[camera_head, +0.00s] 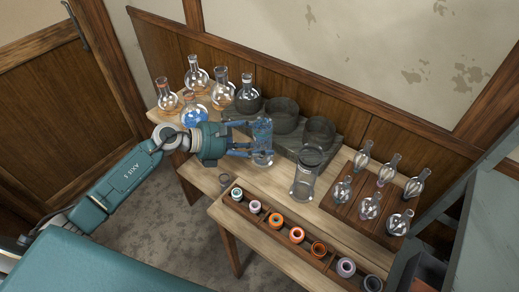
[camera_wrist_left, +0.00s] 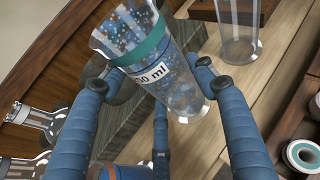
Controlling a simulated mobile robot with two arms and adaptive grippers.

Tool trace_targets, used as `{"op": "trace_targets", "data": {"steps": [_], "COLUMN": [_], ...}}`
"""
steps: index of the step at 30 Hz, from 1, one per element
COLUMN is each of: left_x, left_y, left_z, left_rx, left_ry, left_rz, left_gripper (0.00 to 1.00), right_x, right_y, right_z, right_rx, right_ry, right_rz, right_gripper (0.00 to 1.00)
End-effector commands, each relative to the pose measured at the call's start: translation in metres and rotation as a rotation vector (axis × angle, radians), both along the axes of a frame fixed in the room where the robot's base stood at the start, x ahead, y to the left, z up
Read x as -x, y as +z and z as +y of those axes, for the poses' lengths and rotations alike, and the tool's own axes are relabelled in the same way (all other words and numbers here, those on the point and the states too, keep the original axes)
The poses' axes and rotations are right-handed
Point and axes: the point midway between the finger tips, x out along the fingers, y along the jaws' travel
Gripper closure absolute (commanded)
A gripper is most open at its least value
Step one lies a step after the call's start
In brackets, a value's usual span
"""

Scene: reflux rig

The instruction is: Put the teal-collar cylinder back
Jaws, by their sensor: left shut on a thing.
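The teal-collar cylinder (camera_wrist_left: 160,62) is clear glass with a teal band near its rim and a white label ending in "50 ml". In the left wrist view it is tilted between the blue fingers of my left gripper (camera_wrist_left: 166,82), which is shut on it. In the head view my left gripper (camera_head: 258,138) is over the table's middle, and only the lower glass of the cylinder (camera_head: 263,159) shows clearly below the fingers. Whether its base touches the table cannot be told. My right gripper is not in view.
A clear glass vessel (camera_head: 306,174) stands to the right. Dark round mantles (camera_head: 318,134) and several flasks (camera_head: 196,78) stand behind. A wooden rack (camera_head: 338,190) with glass bulbs is at right. A wooden tray (camera_head: 262,226) of coloured rings lies in front.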

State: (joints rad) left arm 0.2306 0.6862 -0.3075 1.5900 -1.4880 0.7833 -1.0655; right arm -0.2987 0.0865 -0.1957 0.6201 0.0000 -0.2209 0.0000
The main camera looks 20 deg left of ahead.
Motion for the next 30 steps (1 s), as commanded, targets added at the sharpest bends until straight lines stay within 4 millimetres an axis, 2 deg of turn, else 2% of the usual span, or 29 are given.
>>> {"op": "trace_targets", "data": {"steps": [4, 8, 21, 22, 24, 30], "left_x": [0.001, 0.001, 0.001, 0.001, 0.001, 0.001], "left_y": [-0.024, -0.038, -0.046, -0.045, -0.044, -0.044], "left_z": [-0.001, -0.001, 0.000, 0.000, -0.001, 0.000], "left_rx": [0.003, 0.002, 0.000, 0.000, 0.000, -0.001], "left_ry": [0.002, 0.001, -0.001, -0.001, -0.001, -0.001], "left_rz": [0.006, 0.003, 0.002, 0.002, 0.002, 0.002], "left_gripper": [0.79, 0.79, 0.79, 0.39, 0.25, 0.24], "right_x": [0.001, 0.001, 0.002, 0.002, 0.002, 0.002], "right_y": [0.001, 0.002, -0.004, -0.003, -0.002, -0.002], "right_z": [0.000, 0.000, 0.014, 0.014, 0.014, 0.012], "right_rx": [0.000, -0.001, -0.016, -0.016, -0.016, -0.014], "right_ry": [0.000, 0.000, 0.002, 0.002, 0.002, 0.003], "right_rz": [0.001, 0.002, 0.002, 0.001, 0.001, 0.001], "right_gripper": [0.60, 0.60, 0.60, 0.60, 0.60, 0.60]}}
